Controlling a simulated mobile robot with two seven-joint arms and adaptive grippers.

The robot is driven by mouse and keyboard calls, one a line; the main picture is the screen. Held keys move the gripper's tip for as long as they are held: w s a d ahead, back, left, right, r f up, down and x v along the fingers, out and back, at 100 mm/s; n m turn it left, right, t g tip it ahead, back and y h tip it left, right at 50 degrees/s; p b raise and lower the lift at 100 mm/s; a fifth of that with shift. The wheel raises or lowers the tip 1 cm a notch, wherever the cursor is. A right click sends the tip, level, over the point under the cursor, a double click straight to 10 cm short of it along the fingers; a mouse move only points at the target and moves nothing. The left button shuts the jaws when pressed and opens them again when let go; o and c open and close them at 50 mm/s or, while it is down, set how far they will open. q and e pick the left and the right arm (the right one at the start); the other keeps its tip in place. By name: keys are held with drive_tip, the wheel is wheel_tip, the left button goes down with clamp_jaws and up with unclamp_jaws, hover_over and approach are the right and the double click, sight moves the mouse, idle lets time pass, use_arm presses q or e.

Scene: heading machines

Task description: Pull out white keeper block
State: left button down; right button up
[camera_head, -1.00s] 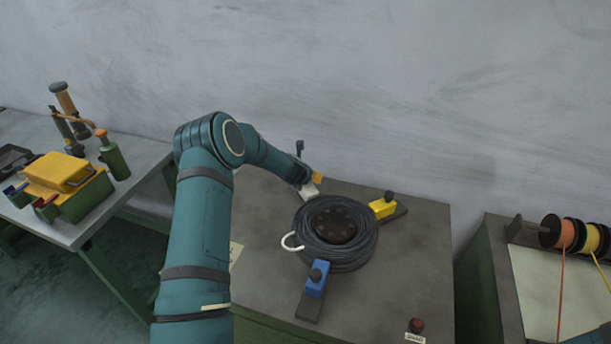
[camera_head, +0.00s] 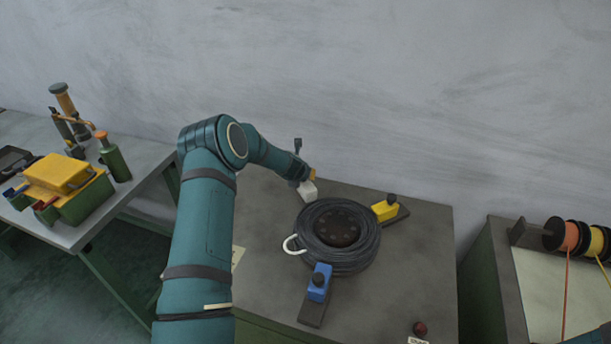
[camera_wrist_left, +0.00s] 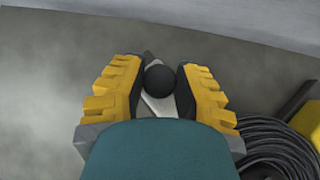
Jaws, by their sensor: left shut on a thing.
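The white keeper block (camera_head: 308,190) is at the back left of the black cable coil (camera_head: 318,252) on the grey table. My left gripper (camera_head: 311,175) is at the block's top and hides part of it. In the left wrist view the yellow-padded fingers (camera_wrist_left: 158,85) are shut on the block's round black knob (camera_wrist_left: 159,79). Pale parts of the block show around the knob. The coil's edge also shows at the lower right of that view. My right gripper is in neither view.
A blue keeper block (camera_head: 319,283) is at the coil's front and a yellow one (camera_head: 384,210) at its back right. A white hook-shaped piece (camera_head: 291,244) is at the coil's left side. A red button (camera_head: 420,328) is near the front.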

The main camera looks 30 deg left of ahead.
use_arm(q)
drive_tip(key=shift+w+a+f, duration=0.1)
drive_tip(key=shift+w+a, duration=0.25)
drive_tip(key=shift+a, duration=0.2)
drive_tip(key=shift+w+a, duration=0.3)
drive_tip(key=shift+a, duration=0.35)
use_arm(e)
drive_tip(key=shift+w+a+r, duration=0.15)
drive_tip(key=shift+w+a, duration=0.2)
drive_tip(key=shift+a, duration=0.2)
use_arm(q)
drive_tip(key=shift+r, duration=0.2)
drive_tip(key=c, duration=0.8)
unclamp_jaws()
drive_tip(key=shift+o, duration=0.7)
drive_tip(key=shift+w+f, duration=0.1)
drive_tip(key=shift+f, duration=0.05)
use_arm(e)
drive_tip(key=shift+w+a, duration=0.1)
